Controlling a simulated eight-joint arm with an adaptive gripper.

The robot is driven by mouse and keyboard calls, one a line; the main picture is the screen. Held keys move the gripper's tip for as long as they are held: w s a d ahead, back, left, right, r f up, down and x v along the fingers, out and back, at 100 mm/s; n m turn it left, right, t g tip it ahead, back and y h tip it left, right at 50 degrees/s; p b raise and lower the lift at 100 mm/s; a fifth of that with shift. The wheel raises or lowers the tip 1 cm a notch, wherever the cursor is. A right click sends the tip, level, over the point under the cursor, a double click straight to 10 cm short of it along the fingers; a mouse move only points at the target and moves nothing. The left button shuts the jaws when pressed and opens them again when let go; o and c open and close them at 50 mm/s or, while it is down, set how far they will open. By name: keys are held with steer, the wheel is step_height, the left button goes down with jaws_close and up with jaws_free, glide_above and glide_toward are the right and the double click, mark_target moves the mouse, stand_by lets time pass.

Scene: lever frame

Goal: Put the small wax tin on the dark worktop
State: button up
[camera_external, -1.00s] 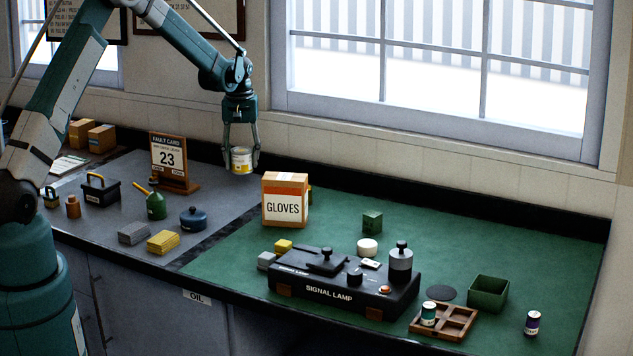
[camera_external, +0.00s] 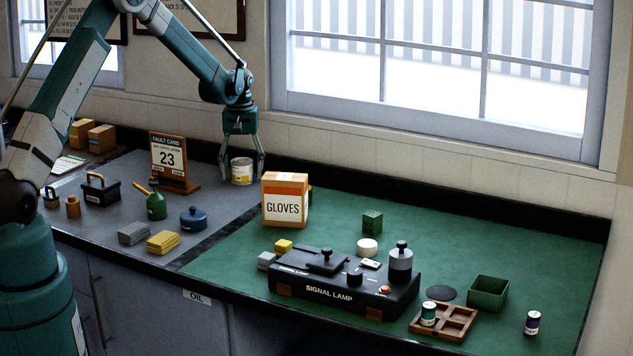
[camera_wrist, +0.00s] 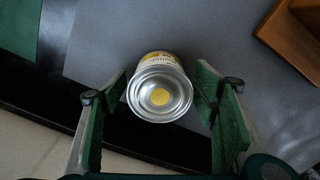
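The small wax tin (camera_external: 241,172), white and yellow with a metal lid, stands upright on the dark grey worktop (camera_external: 225,200), near its back edge. It is right of the fault card stand and left of the gloves box. My gripper (camera_external: 242,176) is just above and around the tin, with one finger on each side and spread apart.
The fault card stand (camera_external: 169,160) is close on the left and the gloves box (camera_external: 285,203) close on the right. A blue pot (camera_external: 193,218) and a green oil can (camera_external: 156,205) stand in front. The green mat (camera_external: 440,240) holds a signal lamp (camera_external: 345,285).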

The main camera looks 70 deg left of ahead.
mark_target(242, 161)
steer(key=shift+r, duration=0.1)
stand_by(0.3)
step_height(242, 161, up, 12)
steer(key=shift+r, duration=0.1)
stand_by(0.6)
stand_by(0.5)
steer(key=shift+d, duration=0.1)
